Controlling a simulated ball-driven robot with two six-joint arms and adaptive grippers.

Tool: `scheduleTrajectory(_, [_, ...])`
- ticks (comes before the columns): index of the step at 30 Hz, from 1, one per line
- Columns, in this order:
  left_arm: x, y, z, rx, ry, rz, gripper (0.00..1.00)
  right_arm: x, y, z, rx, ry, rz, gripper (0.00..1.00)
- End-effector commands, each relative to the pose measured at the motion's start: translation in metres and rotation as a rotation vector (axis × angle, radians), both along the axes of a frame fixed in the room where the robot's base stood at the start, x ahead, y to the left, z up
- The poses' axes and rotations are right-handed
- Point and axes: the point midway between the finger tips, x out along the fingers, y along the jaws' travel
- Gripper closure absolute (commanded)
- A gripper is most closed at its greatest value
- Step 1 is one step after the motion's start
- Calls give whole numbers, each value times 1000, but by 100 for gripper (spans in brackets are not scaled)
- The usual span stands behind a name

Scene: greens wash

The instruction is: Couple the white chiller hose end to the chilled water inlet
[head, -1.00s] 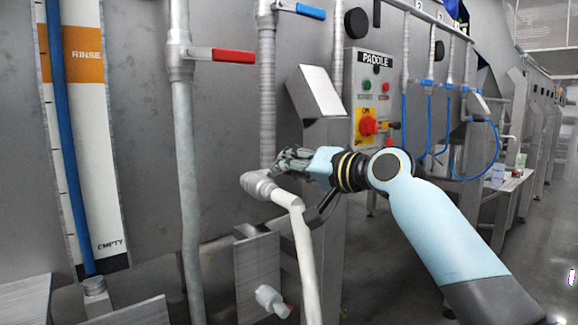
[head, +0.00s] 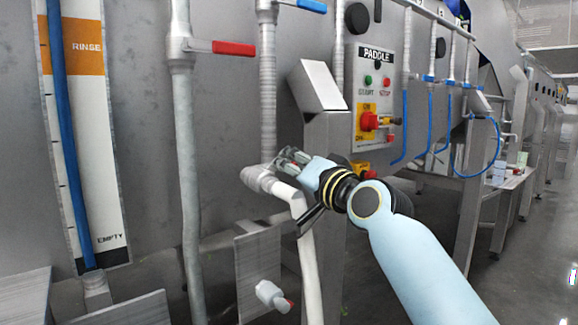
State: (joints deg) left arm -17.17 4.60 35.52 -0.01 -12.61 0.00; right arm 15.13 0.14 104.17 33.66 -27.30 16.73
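A white hose (head: 309,265) rises from the lower edge to a pale elbow fitting (head: 262,180), which meets the foot of a ribbed vertical pipe (head: 268,110). A short white fitting with a red tip (head: 271,296) sticks out in front of a metal plate lower down. I cannot tell which of these is the chilled water inlet; no label for it is readable. My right gripper (head: 286,158) is just right of and slightly above the elbow, pointing left. Contact with the elbow and the finger gap are unclear. My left gripper is not in view.
A blue-handled valve (head: 303,5) sits on the ribbed pipe. A red-handled valve (head: 232,48) is on the grey pipe (head: 190,180) to the left. The PADDLE control panel (head: 374,100) is behind my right arm. Open floor (head: 530,250) lies at right.

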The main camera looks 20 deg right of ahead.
Motion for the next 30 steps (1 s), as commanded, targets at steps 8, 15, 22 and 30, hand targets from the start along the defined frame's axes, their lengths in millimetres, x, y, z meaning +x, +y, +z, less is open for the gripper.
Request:
scheduleTrajectory(8, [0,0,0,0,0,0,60,0,0,0,0,0,0,62])
scheduleTrajectory(15, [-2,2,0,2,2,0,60,-2,-1,-1,-1,0,1,62])
scheduleTrajectory(22, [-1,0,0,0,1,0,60,-38,-11,-5,-4,2,0,62])
scheduleTrajectory(30, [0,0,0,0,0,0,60,-94,-25,-10,-5,2,0,62])
